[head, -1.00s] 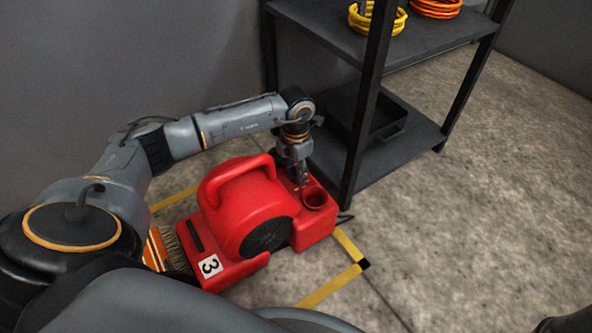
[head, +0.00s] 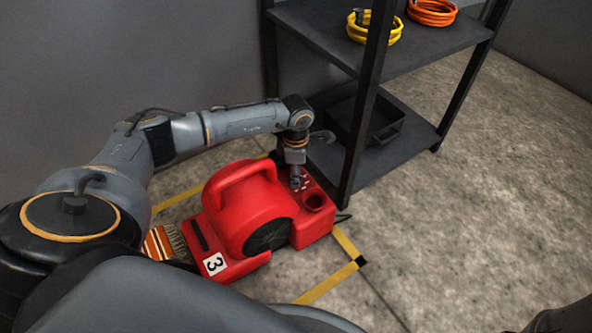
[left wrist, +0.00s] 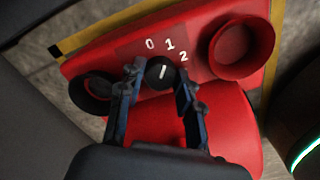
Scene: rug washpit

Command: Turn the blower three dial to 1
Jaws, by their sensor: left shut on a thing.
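The red blower (head: 240,215) marked 3 stands on the floor in front of the shelf. Its black dial (left wrist: 161,73) is on the red top panel, below the printed figures 0, 1 and 2 in the left wrist view. The dial's white mark points up and slightly right, towards the 1. My left gripper (left wrist: 160,78) is shut on the dial, one finger on each side. In the head view, my left gripper (head: 296,183) comes down on the blower's far end, hiding most of the dial.
A round red cup-like opening (left wrist: 241,48) sits right of the dial. A dark metal shelf (head: 440,52) holding coiled yellow (head: 375,28) and orange (head: 433,11) cables stands close behind the blower. Yellow tape (head: 328,284) marks the floor. Open floor lies to the right.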

